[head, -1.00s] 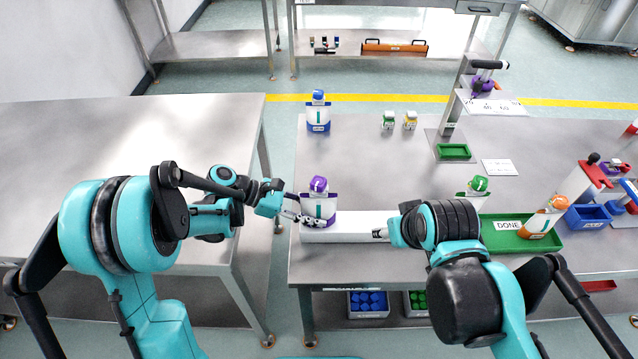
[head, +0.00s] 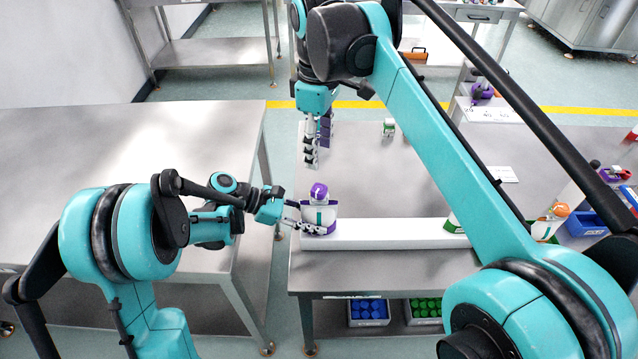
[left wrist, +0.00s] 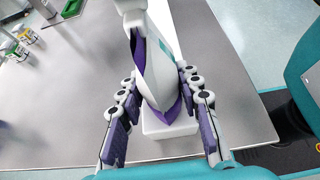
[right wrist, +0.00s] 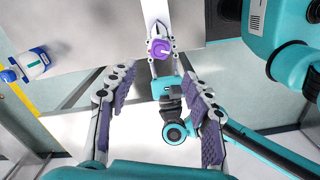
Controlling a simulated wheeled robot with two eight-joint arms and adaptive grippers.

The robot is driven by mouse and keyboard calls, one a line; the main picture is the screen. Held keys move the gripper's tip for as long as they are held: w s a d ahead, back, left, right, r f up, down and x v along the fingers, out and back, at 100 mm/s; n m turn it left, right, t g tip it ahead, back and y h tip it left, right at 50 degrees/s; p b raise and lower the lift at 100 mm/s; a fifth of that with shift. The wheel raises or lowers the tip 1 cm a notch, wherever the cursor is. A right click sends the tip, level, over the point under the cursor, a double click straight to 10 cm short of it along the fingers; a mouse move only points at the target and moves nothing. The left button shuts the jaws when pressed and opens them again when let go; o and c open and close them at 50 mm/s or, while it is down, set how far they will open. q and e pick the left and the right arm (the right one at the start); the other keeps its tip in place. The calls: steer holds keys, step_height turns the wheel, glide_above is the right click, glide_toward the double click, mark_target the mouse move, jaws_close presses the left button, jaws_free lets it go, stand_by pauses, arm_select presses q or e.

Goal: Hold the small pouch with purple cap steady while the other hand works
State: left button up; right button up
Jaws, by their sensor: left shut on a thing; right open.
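The small pouch with the purple cap (head: 319,216) stands upright at the left end of a long white block on the table. Its purple cap (head: 319,190) is on top. My left gripper (head: 306,222) is shut on the pouch from the left, low on its body. In the left wrist view the pouch (left wrist: 158,70) sits between the two fingers. My right gripper (head: 313,160) is open and empty, pointing down above and behind the pouch. In the right wrist view the purple cap (right wrist: 160,48) shows ahead, between and beyond the open fingers.
The white block (head: 390,234) runs right from the pouch. A blue-capped pouch (right wrist: 32,65) stands off to the left in the right wrist view. A small green-labelled bottle (head: 389,127) stands farther back. An orange-capped pouch (head: 558,212) is at the right. My right arm crosses the table.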

mark_target(319, 188)
step_height(319, 188, down, 11)
steer(key=shift+f, duration=0.2)
stand_by(0.3)
jaws_close()
